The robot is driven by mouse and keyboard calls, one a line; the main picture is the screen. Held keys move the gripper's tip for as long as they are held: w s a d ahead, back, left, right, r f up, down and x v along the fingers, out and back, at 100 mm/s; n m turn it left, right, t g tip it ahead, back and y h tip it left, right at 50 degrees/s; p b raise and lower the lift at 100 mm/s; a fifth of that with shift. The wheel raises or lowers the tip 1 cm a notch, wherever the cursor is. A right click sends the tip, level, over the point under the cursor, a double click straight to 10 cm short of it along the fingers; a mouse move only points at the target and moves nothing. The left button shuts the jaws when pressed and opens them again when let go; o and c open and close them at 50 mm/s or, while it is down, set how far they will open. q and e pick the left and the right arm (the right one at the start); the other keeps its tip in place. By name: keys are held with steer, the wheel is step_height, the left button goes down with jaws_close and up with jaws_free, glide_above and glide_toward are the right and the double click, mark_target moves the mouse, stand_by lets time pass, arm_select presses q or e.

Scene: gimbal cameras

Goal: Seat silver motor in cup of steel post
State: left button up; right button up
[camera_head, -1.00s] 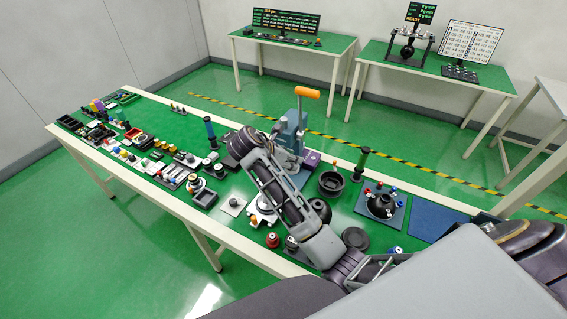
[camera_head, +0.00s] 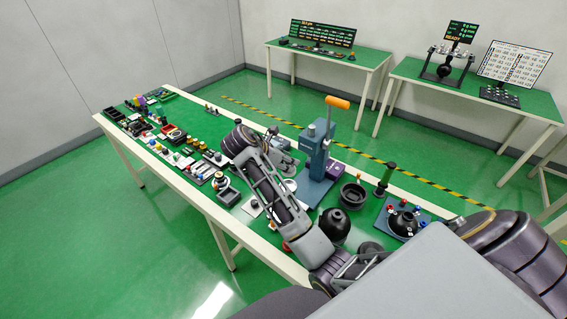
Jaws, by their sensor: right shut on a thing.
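My right arm reaches over the long green bench, and its wrist bends near the blue-grey lever press. My right gripper (camera_head: 284,147) shows small and partly hidden just left of the press. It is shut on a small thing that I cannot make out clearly. I cannot pick out the silver motor or the steel post with its cup for sure among the small parts. My left gripper is not in view.
The lever press (camera_head: 317,155) with its orange handle (camera_head: 338,102) stands close right of the gripper. Several small parts crowd the bench's left end.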

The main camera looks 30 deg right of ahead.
mark_target(283, 172)
stand_by(0.5)
steer(key=shift+f, duration=2.85)
steer(key=shift+f, duration=1.3)
stand_by(0.8)
steer(key=o, duration=1.2)
steer(key=shift+a, duration=0.1)
steer(key=v, duration=0.7)
steer(key=shift+r, duration=0.2)
steer(key=shift+a, duration=0.1)
steer(key=shift+a, duration=0.1)
